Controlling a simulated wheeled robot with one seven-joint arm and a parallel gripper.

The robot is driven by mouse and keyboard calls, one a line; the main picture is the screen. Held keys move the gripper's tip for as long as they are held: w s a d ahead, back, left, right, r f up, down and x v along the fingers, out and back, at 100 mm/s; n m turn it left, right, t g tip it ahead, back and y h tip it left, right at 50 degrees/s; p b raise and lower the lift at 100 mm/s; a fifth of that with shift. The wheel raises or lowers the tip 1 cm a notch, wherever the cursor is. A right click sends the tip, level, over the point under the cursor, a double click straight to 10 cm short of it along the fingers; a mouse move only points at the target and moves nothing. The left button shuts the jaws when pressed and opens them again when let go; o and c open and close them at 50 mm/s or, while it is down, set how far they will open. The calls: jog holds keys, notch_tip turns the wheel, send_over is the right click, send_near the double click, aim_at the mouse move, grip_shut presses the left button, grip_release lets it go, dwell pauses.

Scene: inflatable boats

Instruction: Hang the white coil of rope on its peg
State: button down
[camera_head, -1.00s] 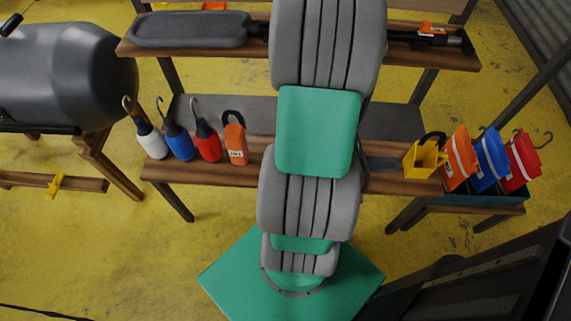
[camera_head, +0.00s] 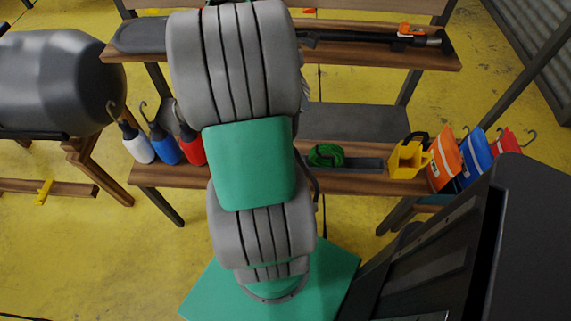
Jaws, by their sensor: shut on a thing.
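I cannot make out the white coil of rope or its peg in this view. My gripper is not in view; my own grey and green arm rises through the middle and covers that part of the rack. A green coil (camera_head: 325,155) lies on the lower shelf, just right of my arm.
The wooden rack's lower shelf (camera_head: 350,184) holds white (camera_head: 138,146), blue (camera_head: 165,149) and red (camera_head: 190,148) bottles at left. A yellow holder (camera_head: 408,158) and orange (camera_head: 444,160), blue (camera_head: 477,157) and red (camera_head: 505,143) bags are at right. A paddle (camera_head: 375,38) lies above. A grey tube (camera_head: 55,80) stands left.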

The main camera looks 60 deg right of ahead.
jog(key=shift+w, duration=0.1)
notch_tip(320, 180, down, 28)
jog(key=b, duration=0.6)
jog(key=shift+r, duration=0.2)
jog(key=shift+f, duration=0.1)
jog(key=c, duration=1)
grip_release()
jog(key=shift+c, duration=0.2)
jog(key=shift+f+b, duration=0.1)
jog(key=shift+b, duration=0.25)
